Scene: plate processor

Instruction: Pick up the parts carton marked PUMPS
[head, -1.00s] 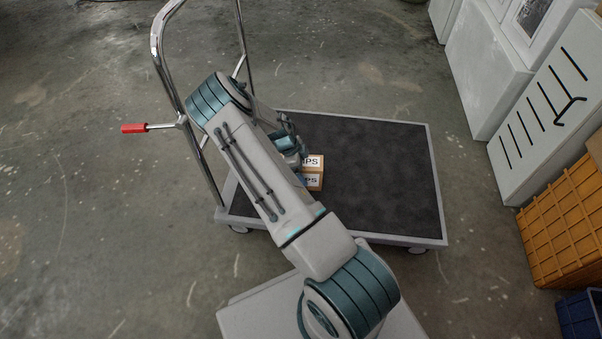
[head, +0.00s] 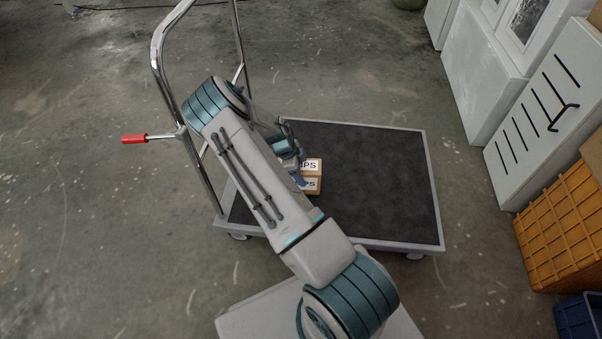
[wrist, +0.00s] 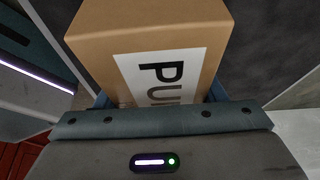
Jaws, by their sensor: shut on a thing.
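The parts carton (head: 313,166) is a small brown box with white labels, of which "MPS" shows in the head view; my arm hides its left part. In the wrist view the carton (wrist: 150,28) fills the upper middle, with a white label reading "PU" and part of another letter. My gripper (head: 299,177) is shut on the carton, its blue fingers at the carton's sides. The carton is over the trolley's dark deck (head: 385,190); I cannot tell whether it touches the deck.
The flat trolley has a chrome push handle (head: 163,75) at its left and a red lever (head: 134,139). White cabinets (head: 545,115), an orange crate (head: 565,235) and a blue crate (head: 580,318) stand at the right. The deck right of the carton is bare.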

